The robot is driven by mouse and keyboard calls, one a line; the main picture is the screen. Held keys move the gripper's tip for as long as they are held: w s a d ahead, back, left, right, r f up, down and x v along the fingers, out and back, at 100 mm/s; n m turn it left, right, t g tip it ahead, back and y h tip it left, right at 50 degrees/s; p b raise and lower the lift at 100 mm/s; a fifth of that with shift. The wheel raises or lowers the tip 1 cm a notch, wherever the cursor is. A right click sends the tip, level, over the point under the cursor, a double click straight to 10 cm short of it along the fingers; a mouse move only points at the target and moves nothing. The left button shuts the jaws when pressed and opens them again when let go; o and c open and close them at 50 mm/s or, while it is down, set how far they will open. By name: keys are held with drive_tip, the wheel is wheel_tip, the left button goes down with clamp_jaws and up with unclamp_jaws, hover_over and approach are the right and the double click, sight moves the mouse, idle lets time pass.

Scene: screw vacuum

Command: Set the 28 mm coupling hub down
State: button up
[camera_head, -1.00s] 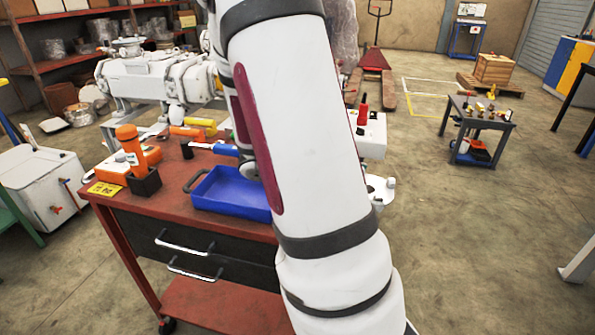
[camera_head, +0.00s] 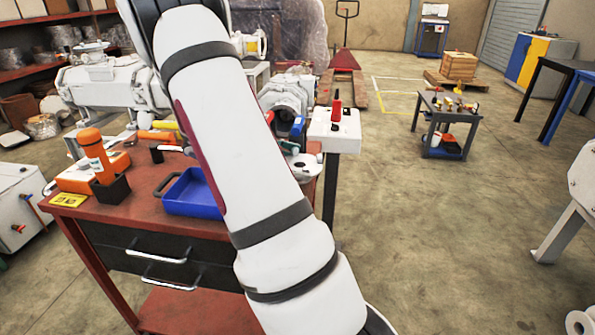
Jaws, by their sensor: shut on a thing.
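My white arm (camera_head: 240,160) crosses the middle of the picture and covers much of the red workbench (camera_head: 115,215). I cannot make out my gripper; the arm hides the space behind it. I cannot pick out the 28 mm coupling hub either. A pale round part with a dark centre (camera_head: 304,163) lies at the bench's right end, just right of my arm; I cannot tell what it is.
A white box with a red top part (camera_head: 334,130) stands right of the bench.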

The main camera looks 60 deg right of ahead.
drive_tip(key=shift+f, duration=0.85)
drive_tip(key=shift+f, duration=0.15)
drive_tip(key=o, duration=1.3)
